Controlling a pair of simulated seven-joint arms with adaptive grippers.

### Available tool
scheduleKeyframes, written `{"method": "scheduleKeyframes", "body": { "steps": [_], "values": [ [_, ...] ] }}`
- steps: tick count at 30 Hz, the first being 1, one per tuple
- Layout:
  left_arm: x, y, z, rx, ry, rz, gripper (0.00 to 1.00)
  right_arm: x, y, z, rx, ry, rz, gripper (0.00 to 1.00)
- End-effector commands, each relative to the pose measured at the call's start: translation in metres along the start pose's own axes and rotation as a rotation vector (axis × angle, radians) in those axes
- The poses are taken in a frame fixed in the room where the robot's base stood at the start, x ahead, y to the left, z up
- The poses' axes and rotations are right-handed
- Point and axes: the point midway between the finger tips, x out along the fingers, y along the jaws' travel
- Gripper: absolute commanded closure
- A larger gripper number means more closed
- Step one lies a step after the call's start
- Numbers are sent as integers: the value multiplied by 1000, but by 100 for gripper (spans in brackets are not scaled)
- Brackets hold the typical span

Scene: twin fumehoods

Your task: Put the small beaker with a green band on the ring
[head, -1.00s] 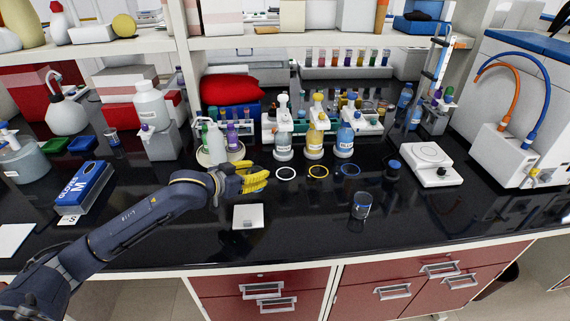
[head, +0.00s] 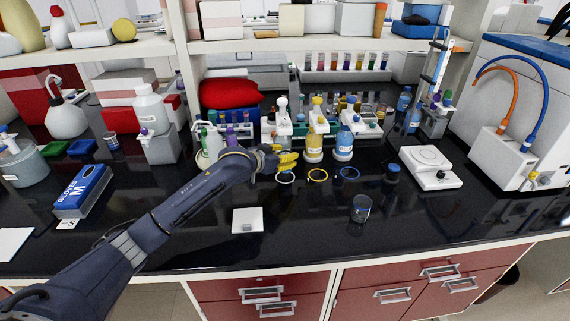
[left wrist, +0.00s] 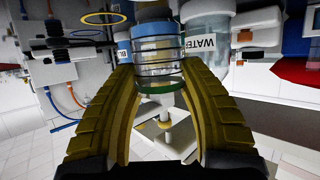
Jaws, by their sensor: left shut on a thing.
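My left gripper (head: 289,160), with yellow fingers, is at the front of the dispenser bottles, just behind the leftmost ring. In the left wrist view it is shut on a small clear beaker (left wrist: 158,72) with dark graduation lines and a green band. In the head view the beaker is hidden by the gripper. Three rings lie in a row on the black bench: a pale one (head: 286,177), a yellow one (head: 318,174) and a blue one (head: 349,172). The yellow ring (left wrist: 103,18) and blue ring (left wrist: 88,34) also show in the left wrist view.
Dispenser bottles with yellow (head: 314,147) and blue (head: 344,144) contents stand close behind the rings. Another small beaker (head: 360,209) stands in front, right of a square white plate (head: 247,221). A dark-capped jar (head: 392,172) and a white balance (head: 431,167) are at right. The front bench is mostly clear.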

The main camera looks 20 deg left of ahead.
Motion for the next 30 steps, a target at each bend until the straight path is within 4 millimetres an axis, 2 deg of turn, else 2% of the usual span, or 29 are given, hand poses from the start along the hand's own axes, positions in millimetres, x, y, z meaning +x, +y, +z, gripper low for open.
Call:
{"method": "scheduleKeyframes", "body": {
  "steps": [9, 21, 22, 27, 30],
  "values": [
    [12, 0, 30, 0, -2, 0, 87, 0, 0, 0, 0, 0, 0, 56],
    [13, 0, 33, 0, -1, 1, 87, 0, 0, 0, 0, 0, 0, 56],
    [13, 0, 33, 0, -1, 1, 54, 0, 0, 0, 0, 0, 0, 56],
    [13, 0, 33, 0, -1, 0, 34, 0, 0, 0, 0, 0, 0, 56],
    [13, 0, 32, 0, -1, 0, 34, 0, 0, 0, 0, 0, 0, 56]
  ]
}}
